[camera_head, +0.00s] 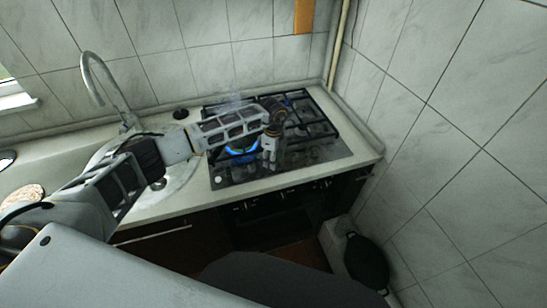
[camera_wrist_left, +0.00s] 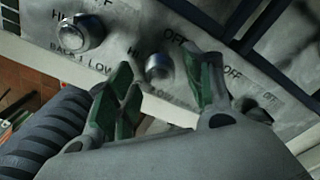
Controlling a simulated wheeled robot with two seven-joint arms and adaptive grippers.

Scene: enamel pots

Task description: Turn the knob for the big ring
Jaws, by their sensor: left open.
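The gas hob (camera_head: 322,153) is set in the counter, with a blue flame (camera_head: 241,148) burning at its front left burner. My left gripper (camera_head: 269,154) reaches over the front of the hob, pointing down. In the left wrist view its green-padded fingers (camera_wrist_left: 161,92) are open and apart. A round metal knob (camera_wrist_left: 158,67) shows between and just beyond the fingertips; I cannot tell whether they touch it. Another knob (camera_wrist_left: 80,33), marked "BACK" and "LOW", stands to its left. A further knob is partly hidden behind the right finger. Which knob serves the big ring is unclear. My right gripper is out of view.
Black pan supports (camera_head: 312,118) cover the hob behind the knobs. A round sink (camera_head: 178,183) with a tall curved tap (camera_head: 97,75) lies to the left. Tiled walls close off the back and right. A dark pan (camera_head: 367,262) is low at the right.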

